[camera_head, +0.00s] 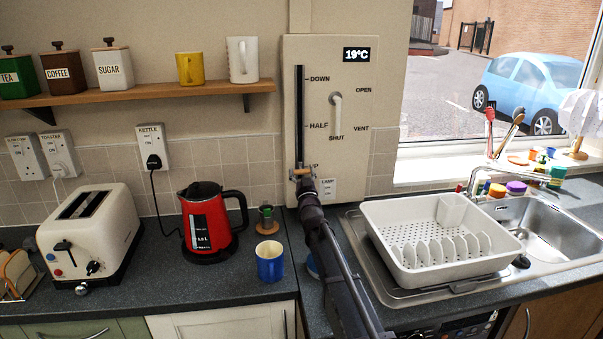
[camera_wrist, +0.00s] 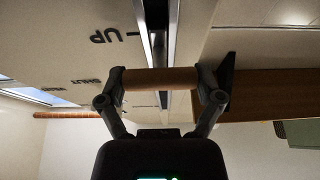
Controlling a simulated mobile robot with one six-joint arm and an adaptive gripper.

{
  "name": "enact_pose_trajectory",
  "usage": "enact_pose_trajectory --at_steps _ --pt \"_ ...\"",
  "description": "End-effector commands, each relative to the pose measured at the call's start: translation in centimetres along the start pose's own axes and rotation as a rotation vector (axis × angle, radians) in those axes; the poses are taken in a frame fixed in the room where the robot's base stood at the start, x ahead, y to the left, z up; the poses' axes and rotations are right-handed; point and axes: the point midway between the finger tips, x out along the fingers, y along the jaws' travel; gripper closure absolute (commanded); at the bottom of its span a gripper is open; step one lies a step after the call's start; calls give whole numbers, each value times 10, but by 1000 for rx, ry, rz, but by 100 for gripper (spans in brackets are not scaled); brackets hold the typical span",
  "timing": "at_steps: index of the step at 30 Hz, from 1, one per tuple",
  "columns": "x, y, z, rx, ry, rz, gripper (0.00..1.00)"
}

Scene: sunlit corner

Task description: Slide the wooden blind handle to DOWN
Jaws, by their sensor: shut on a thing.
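The wooden blind handle (camera_head: 300,173) is a short light-brown bar at the lower end of a dark vertical slot (camera_head: 299,115) in a cream wall panel (camera_head: 360,100). The slot is labelled DOWN at the top, HALF in the middle and UP at the bottom. The handle is beside UP. My gripper (camera_head: 302,177) reaches it from below and partly covers the UP label. In the wrist view the handle (camera_wrist: 160,78) lies crosswise between the two fingers of my gripper (camera_wrist: 161,84), which is shut on its ends.
A grey lever (camera_head: 336,110) marked OPEN, VENT and SHUT is right of the slot. A lamp switch (camera_head: 328,188) is close right of my gripper. A red kettle (camera_head: 208,222), blue mug (camera_head: 270,262) and white dish rack (camera_head: 385,220) stand on the worktop. The slot above the handle is clear.

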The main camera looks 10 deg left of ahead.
Motion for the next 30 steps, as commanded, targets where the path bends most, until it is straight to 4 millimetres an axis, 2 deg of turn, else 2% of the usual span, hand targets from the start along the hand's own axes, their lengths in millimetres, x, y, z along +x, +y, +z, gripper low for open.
enact_pose_trajectory --at_steps 11,30 --pt "16 0 -36 0 1 0 76" --pt "51 -1 -121 1 1 -1 76"
